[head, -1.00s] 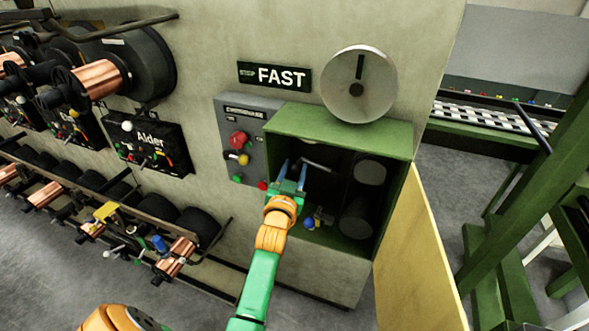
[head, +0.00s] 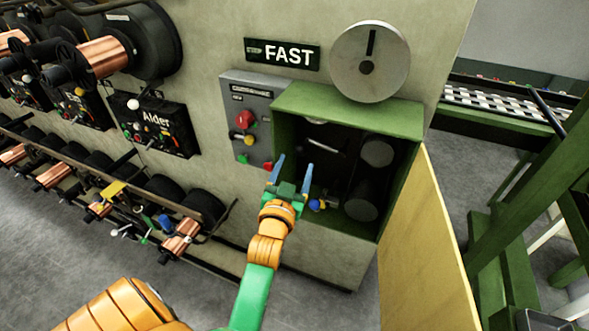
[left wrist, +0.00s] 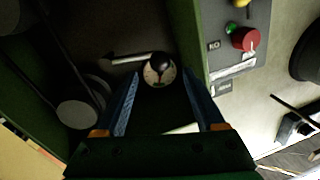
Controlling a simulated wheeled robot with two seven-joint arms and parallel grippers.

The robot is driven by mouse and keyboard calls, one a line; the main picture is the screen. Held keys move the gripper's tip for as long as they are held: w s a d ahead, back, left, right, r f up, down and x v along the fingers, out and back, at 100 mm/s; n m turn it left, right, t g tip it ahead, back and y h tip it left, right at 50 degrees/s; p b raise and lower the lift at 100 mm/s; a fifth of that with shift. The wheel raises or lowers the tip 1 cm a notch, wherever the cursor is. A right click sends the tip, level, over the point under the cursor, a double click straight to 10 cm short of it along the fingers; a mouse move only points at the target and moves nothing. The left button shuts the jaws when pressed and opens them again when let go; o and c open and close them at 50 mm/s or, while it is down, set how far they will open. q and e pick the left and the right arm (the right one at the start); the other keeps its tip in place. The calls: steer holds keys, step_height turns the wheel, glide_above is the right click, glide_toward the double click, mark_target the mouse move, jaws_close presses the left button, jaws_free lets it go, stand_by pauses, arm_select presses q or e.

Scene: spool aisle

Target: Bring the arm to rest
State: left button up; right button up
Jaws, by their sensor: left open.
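My left gripper (head: 291,178) is open and empty, with its two blue fingers spread apart. In the head view it is in front of the lower left part of the open green cabinet (head: 348,108). The left wrist view shows the fingers (left wrist: 175,108) pointing into the cabinet. A pale round dial with a black knob (left wrist: 160,70) shows between and beyond the fingertips there, apart from them. My left arm (head: 262,265) reaches up from the bottom of the head view. My right gripper is in neither view.
A yellow door panel (head: 415,240) stands open at the cabinet's right. A grey control box (head: 245,118) with red, yellow and green buttons is at its left. A FAST sign (head: 282,54) and round dial (head: 369,61) are above. Copper spools (head: 95,58) line the left wall.

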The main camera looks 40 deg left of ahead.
arm_select(q)
steer(key=shift+s+d, duration=0.1)
steer(key=shift+s, duration=0.1)
steer(key=shift+w, duration=0.1)
